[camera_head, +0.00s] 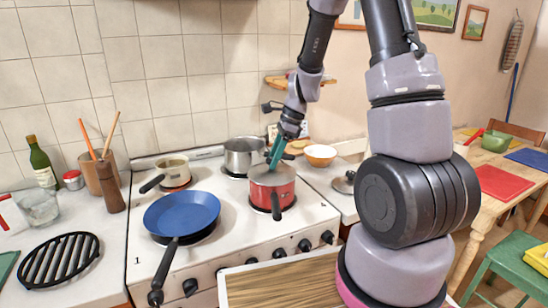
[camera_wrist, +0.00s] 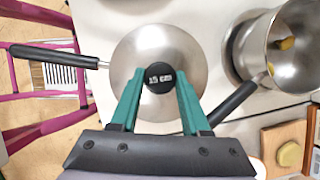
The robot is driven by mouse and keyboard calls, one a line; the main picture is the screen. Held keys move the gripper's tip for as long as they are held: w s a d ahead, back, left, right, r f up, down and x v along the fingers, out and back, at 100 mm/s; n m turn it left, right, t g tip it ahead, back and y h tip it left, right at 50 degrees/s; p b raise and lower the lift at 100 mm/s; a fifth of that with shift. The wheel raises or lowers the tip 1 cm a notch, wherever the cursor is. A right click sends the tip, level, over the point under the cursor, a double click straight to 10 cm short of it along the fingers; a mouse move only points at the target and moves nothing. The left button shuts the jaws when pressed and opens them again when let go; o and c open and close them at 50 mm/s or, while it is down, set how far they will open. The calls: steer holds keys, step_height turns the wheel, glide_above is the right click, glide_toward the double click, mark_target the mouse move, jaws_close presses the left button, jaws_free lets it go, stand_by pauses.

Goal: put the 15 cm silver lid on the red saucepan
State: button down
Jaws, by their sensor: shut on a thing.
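The silver lid (camera_wrist: 150,45) has a round black knob marked "15 cm" in the wrist view. My gripper (camera_wrist: 160,84) has its teal fingers shut on that knob from both sides. In the head view my gripper (camera_head: 272,162) is directly above the red saucepan (camera_head: 272,193), with the lid (camera_head: 262,177) level over its top. The lid covers the opening; I cannot tell whether it rests on the rim or hovers just above. The saucepan stands on the front right burner, its black handle toward the front. In the wrist view its handle (camera_wrist: 55,56) sticks out left and the lid hides its body.
A steel pot (camera_head: 243,155) stands close behind the saucepan. A blue frying pan (camera_head: 182,212) is to its left and a small cream pot (camera_head: 174,170) behind that. Another lid (camera_head: 345,183) lies on the counter to the right. An orange bowl (camera_head: 320,155) is beyond.

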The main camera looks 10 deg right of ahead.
jaws_free()
stand_by(0.4)
steer(key=shift+r, duration=3.5)
